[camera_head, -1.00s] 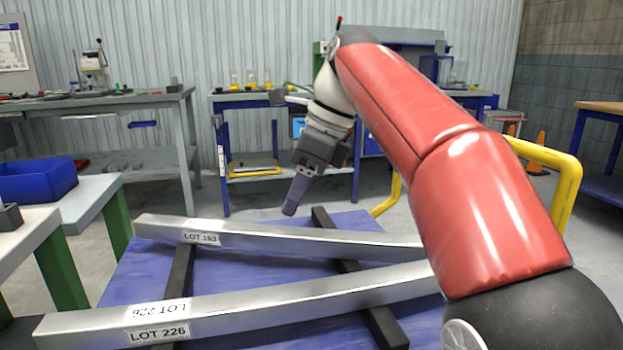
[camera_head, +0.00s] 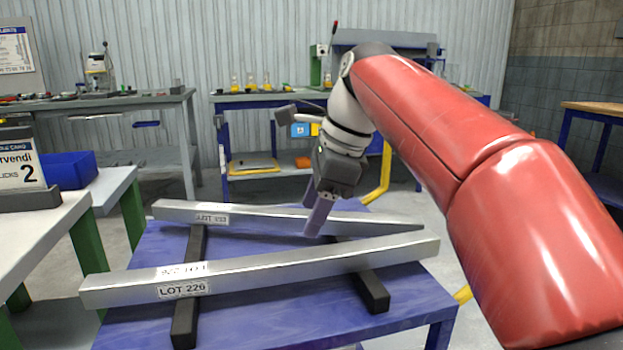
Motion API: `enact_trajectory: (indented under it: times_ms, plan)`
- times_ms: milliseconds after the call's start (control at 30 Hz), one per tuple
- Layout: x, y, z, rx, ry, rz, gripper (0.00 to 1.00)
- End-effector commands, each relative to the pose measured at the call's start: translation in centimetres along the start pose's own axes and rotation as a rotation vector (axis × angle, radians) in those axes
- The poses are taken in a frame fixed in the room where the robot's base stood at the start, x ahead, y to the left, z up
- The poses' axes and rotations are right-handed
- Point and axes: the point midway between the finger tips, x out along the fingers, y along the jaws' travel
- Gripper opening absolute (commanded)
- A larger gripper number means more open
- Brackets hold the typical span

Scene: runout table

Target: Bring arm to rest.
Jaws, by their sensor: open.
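My gripper (camera_head: 318,217) hangs at the end of my red arm, pointing down over the blue runout table (camera_head: 290,322). Its purple-grey fingers show nearly edge-on and hold nothing that I can see. In the picture they overlap the far metal bar (camera_head: 262,218), which bears a lot label; whether they touch it I cannot tell. The near metal bar (camera_head: 350,256), labelled LOT 226, lies in front of the fingers. Both bars rest across two black supports, the left one (camera_head: 187,318) and the right one (camera_head: 372,292).
A yellow rail (camera_head: 384,172) stands behind the table, partly hidden by my arm. Workbenches line the back wall. Floor shows between the benches.

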Motion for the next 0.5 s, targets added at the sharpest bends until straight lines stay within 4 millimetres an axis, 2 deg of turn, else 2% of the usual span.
enact_trajectory:
  times_ms: [267, 367, 500]
  plan:
    - [0.5, 4.0, -4.2, -0.310, 0.085, -0.078, 0.58]
    - [1.3, 6.5, -6.6, -0.493, 0.148, -0.106, 0.58]
    - [3.5, 11.4, -11.0, -0.833, 0.279, -0.119, 0.58]
